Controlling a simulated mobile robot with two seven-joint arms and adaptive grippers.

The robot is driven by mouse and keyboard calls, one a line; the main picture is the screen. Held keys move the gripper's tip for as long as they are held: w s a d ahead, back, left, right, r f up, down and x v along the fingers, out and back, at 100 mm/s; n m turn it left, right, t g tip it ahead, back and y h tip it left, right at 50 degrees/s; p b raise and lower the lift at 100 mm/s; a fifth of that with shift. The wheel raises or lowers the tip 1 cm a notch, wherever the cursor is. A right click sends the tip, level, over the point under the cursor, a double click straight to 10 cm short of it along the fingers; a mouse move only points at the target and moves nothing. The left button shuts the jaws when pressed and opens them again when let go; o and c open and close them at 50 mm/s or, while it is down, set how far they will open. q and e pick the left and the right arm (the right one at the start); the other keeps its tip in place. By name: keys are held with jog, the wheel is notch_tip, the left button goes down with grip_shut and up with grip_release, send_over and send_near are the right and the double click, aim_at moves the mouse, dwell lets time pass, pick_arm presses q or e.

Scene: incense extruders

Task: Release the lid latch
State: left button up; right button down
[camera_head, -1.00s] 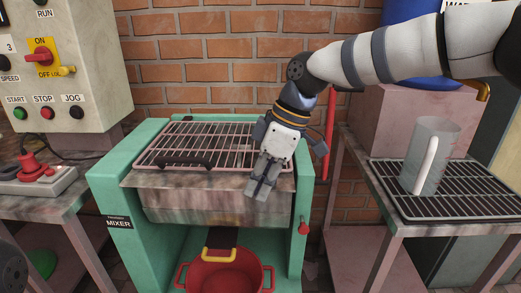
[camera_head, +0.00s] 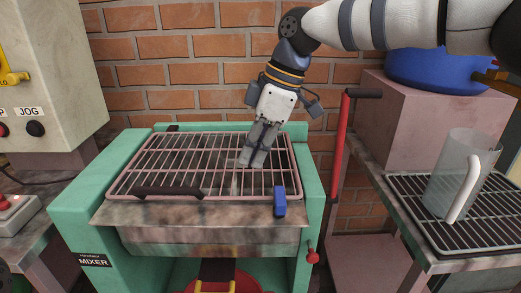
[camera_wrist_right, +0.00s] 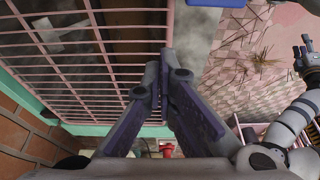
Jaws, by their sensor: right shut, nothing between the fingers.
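The lid is a pinkish wire grate (camera_head: 150,165) with a black handle (camera_head: 168,192), lying flat and closed over the mixer's metal trough (camera_head: 205,240). A small blue block, which looks like the latch (camera_head: 280,202), stands upright at the lid's front right corner. A blue edge also shows at the top of the right wrist view (camera_wrist_right: 190,3). My right gripper (camera_head: 251,163) is shut and empty above the right part of the grate, behind and left of the blue block and apart from it. My left gripper (camera_wrist_right: 305,50) shows small at the right wrist view's edge; its jaws are unclear.
The green mixer body (camera_head: 85,195) has a red knob (camera_head: 312,257) at its front right. A red pan (camera_head: 235,280) sits below the trough. A red lever (camera_head: 340,145) with a black grip stands to the right. A clear jug (camera_head: 447,175) is on the right rack.

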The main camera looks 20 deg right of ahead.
aim_at(258, 192)
jog(key=x, duration=0.6)
jog(key=shift+f, duration=0.1)
jog(key=d, duration=0.2)
jog(key=s+d, duration=0.1)
jog(key=shift+d+p, duration=0.35)
jog(key=shift+d, duration=0.05)
